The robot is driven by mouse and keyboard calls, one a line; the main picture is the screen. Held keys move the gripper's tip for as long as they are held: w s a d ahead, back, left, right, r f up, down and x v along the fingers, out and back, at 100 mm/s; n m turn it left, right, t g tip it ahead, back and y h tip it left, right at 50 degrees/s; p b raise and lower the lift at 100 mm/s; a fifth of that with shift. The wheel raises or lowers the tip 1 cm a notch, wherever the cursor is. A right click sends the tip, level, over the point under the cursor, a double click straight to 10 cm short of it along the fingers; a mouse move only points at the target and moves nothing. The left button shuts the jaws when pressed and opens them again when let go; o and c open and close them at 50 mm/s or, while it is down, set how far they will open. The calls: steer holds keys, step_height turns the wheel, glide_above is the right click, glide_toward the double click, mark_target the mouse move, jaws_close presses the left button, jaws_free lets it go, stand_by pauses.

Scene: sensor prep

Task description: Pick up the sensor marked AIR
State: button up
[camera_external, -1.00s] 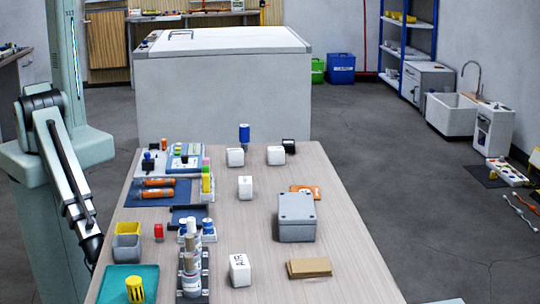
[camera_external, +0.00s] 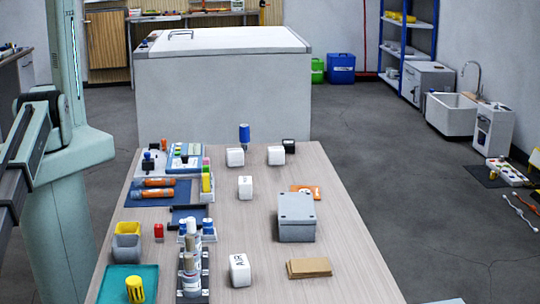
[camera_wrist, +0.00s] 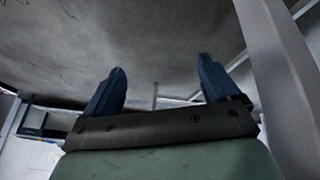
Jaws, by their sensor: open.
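The sensor marked AIR (camera_external: 240,270) is a white block with dark letters. It stands near the front middle of the table in the external view, right of a rack of bottles. Other white blocks stand farther back: one at mid-table (camera_external: 245,187), one behind it (camera_external: 235,157) and one to the right (camera_external: 276,155). My gripper (camera_wrist: 158,88) shows in the wrist view with its two blue fingers apart and nothing between them. It is outside the external view, where only part of my arm shows at the left, off the table. The wrist view does not show the sensor.
A grey box (camera_external: 296,218) stands right of centre, with a tan stack (camera_external: 309,267) in front. The bottle rack (camera_external: 192,275) rises just left of the sensor. A teal tray (camera_external: 108,284) holds a yellow striped cup. Bare table lies between the sensor and the grey box.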

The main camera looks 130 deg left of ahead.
steer(key=w+d+r+t+h, duration=0.15)
steer(key=w+d+r, duration=0.25)
steer(key=d+r, duration=0.95)
steer(key=w+a+r+n+t+y, duration=0.1)
steer(key=w+a+r+n+y, duration=0.1)
steer(key=w+a+r, duration=0.5)
steer(key=w+a+r+n+y, duration=0.1)
steer(key=w+a+r, duration=0.3)
steer(key=a, duration=0.6)
steer(key=w+a+r+n+t+y, duration=0.1)
steer(key=w+a+r+n+y, duration=0.1)
steer(key=w+a+r, duration=0.5)
steer(key=n+g, duration=0.8)
steer(key=n, duration=0.2)
glide_above(239, 260)
step_height(239, 260, down, 3)
steer(key=shift+t, duration=0.25)
steer(key=f, duration=0.7)
steer(key=shift+w+a+f, duration=0.15)
steer(key=shift+a+f, duration=0.05)
steer(key=shift+a, duration=0.05)
steer(key=shift+d+f, duration=0.15)
steer(key=shift+f, duration=1.2)
steer(key=shift+d+f, duration=0.1)
steer(key=shift+f, duration=1.2)
